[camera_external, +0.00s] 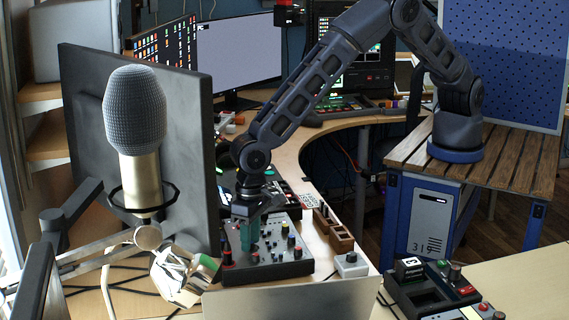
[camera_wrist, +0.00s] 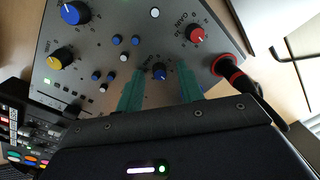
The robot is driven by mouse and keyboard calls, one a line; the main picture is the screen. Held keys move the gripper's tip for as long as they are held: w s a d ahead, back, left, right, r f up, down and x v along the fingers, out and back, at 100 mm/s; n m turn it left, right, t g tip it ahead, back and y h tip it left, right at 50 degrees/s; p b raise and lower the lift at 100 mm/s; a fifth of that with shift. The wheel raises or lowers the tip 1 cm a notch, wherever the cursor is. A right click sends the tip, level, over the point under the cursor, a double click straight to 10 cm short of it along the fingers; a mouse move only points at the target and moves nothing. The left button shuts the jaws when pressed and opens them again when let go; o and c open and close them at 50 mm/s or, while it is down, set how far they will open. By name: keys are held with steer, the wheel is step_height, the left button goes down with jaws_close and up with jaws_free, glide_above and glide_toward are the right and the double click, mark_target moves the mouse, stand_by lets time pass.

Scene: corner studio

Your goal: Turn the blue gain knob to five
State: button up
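The grey control box (camera_external: 290,268) stands on the desk, and its panel (camera_wrist: 110,85) fills much of the wrist view. A blue knob (camera_wrist: 159,71) with a light pointer lies between my fingertips. A larger blue knob (camera_wrist: 72,13) is at the upper left, a yellow knob (camera_wrist: 60,61) below it and a red knob (camera_wrist: 195,33) at the upper right. The dial numbers are too small to read surely. My gripper (camera_external: 249,235) is low over the box. In the wrist view its teal fingers (camera_wrist: 159,82) are apart, with gaps beside the blue knob.
Several small blue and white knobs (camera_wrist: 123,57) sit close to the fingers. A red plug (camera_wrist: 222,65) with a black cable stands at the right. A microphone (camera_external: 135,110) and a monitor (camera_external: 85,150) are left of the box. A small white box (camera_external: 351,265) is to its right.

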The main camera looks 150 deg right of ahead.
steer(key=shift+r, duration=0.1)
step_height(320, 180, up, 11)
steer(key=shift+s+f, duration=0.2)
steer(key=shift+s, duration=0.1)
stand_by(0.4)
